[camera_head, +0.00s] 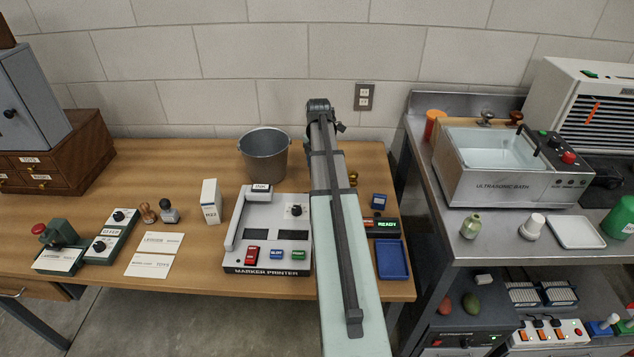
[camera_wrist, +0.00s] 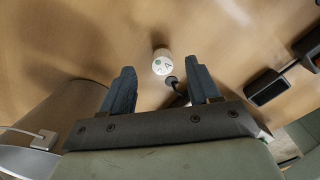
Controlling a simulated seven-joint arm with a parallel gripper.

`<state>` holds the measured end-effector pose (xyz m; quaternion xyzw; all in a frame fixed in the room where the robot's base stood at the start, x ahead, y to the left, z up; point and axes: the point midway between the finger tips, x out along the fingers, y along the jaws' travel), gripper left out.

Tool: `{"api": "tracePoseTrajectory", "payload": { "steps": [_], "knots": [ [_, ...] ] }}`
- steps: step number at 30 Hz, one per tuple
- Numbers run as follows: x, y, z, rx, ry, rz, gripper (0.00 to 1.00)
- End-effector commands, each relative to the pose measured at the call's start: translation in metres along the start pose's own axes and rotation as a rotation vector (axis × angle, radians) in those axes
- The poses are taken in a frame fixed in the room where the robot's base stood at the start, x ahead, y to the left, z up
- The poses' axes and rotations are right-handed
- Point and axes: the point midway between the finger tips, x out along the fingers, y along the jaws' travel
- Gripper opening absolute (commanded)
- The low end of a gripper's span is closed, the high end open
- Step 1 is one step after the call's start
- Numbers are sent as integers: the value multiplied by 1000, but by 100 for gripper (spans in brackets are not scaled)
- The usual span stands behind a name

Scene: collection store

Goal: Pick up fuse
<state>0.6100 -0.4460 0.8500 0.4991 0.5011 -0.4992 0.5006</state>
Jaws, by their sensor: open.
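In the wrist view a small pale cylinder (camera_wrist: 162,63) with a white face and small green and dark marks stands on the wooden table. It looks like the fuse, but I cannot read the marks. My gripper (camera_wrist: 160,78) is open, with its two dark fingers wide apart. The cylinder shows between and just beyond the fingertips, with nothing held. A small dark round-ended thing (camera_wrist: 172,82) lies close to it, partly between the fingers. In the head view my arm hides the gripper and I cannot make out the cylinder.
A metal bucket (camera_head: 264,156) stands left of my arm, near the wall. The marker printer (camera_head: 266,262) is in front of it.

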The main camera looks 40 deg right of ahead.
Motion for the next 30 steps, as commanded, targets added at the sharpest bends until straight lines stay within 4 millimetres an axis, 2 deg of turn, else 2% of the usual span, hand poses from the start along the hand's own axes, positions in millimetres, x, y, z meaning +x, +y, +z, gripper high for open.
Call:
{"api": "tracePoseTrajectory", "payload": {
  "steps": [8,19,27,30],
  "knots": [
    [10,-1,-2,0,0,0,61],
    [51,-2,-8,0,0,0,61],
    [55,-2,-8,0,-1,1,61],
    [54,-2,-8,0,-1,1,53]
  ]
}}
